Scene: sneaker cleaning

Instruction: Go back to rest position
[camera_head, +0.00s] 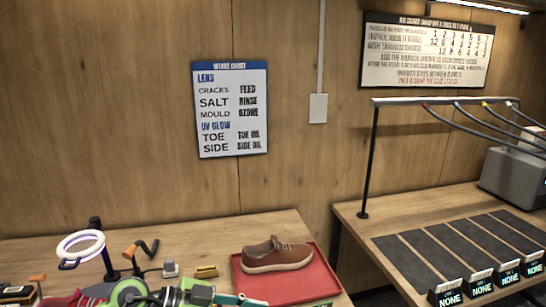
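A brown shoe (277,255) with a pale sole and laces sits upright on a red tray (305,288) at the front of the left wooden table (225,233). Green and black items (130,291) crowd the bottom edge left of the tray. They are cut off by the frame, and I cannot tell exactly what they are.
A white ring lamp (81,245) stands at the left. Small grey (170,269) and yellow (206,272) blocks lie near the tray. At right, a bench (352,214) holds dark mats (430,259), "NONE" signs (448,298), a black hose frame (370,160) and a grey machine (513,180).

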